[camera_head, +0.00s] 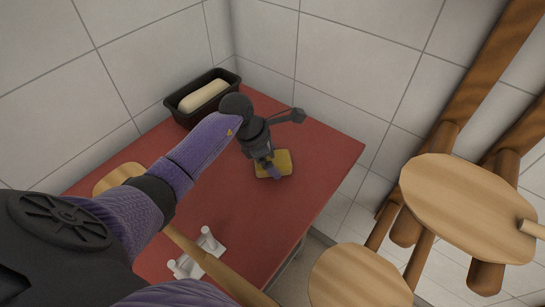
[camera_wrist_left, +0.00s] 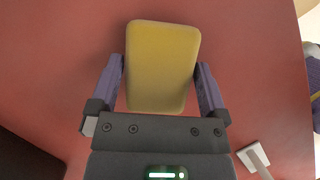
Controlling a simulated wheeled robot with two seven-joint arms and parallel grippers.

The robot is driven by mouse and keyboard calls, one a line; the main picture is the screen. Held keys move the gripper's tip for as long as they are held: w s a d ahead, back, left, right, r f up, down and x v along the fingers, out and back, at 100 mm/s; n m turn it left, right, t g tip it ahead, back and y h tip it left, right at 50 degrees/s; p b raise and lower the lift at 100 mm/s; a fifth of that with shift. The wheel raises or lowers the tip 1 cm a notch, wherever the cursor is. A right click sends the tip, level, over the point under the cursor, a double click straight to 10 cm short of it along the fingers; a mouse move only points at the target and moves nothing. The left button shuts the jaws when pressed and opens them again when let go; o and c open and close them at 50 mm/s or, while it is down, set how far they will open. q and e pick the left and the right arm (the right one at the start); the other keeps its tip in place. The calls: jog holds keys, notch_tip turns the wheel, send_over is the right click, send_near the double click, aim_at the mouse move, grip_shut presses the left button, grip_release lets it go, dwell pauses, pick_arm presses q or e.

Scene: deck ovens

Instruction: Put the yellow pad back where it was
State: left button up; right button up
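The yellow pad (camera_head: 288,158) is at the middle of the red table top. In the left wrist view the pad (camera_wrist_left: 163,65) fills the space between the two purple fingers of my left gripper (camera_wrist_left: 160,70). The fingertips lie close along its left and right edges; I cannot tell whether they press on it. In the head view my left gripper (camera_head: 272,168) points down at the pad, with one finger in front of it. Whether the pad rests on the table or is slightly lifted is unclear. My right gripper is not in view.
A black tin (camera_head: 178,112) with pale dough (camera_head: 203,95) stands at the back left by the tiled wall. A white tool (camera_head: 208,245), a wooden handle (camera_head: 190,247) and a wooden piece (camera_head: 118,177) are nearer me. Wooden peels (camera_head: 460,205) stand at the right. The red table (camera_head: 325,150) is clear right of the pad.

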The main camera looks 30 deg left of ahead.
pick_arm(q)
jog(key=p+v, duration=0.3)
jog(key=v, duration=0.9)
jog(key=shift+r, duration=0.2)
